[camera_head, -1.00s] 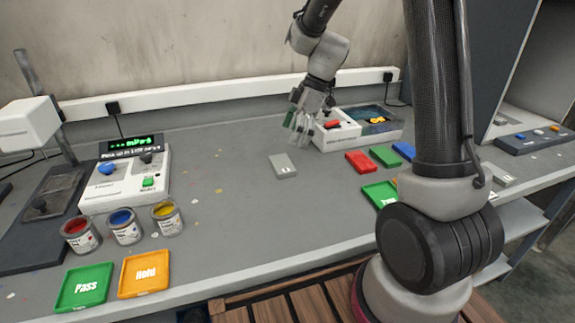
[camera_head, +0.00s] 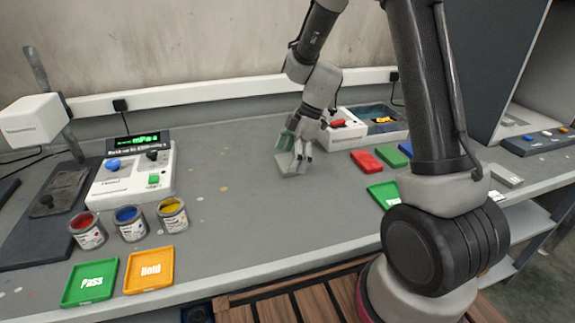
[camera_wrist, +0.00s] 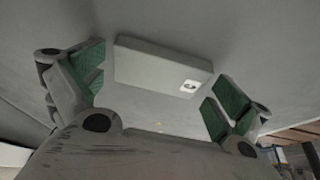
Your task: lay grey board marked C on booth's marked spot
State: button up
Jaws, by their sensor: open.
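A grey board lies flat on the grey bench, largely hidden by my gripper (camera_head: 294,152) in the head view. In the wrist view the grey board (camera_wrist: 158,62) sits between my open green-padded fingers (camera_wrist: 160,82), with a gap at each side. It carries a white label with a dark mark that I cannot read clearly. My gripper is low over the board and holds nothing. The booth (camera_head: 512,60) is the grey-walled enclosure at the far right. I cannot make out its marked spot.
Red (camera_head: 366,161) and green (camera_head: 391,154) boards lie right of my gripper. Another grey board (camera_head: 505,175) lies beyond my arm. A white device (camera_head: 345,130), a bath (camera_head: 383,118), paint cans (camera_head: 130,224) and Pass (camera_head: 90,284) and Hold (camera_head: 149,270) trays stand around. The bench's middle is clear.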

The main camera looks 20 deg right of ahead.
jog(key=c, duration=0.9)
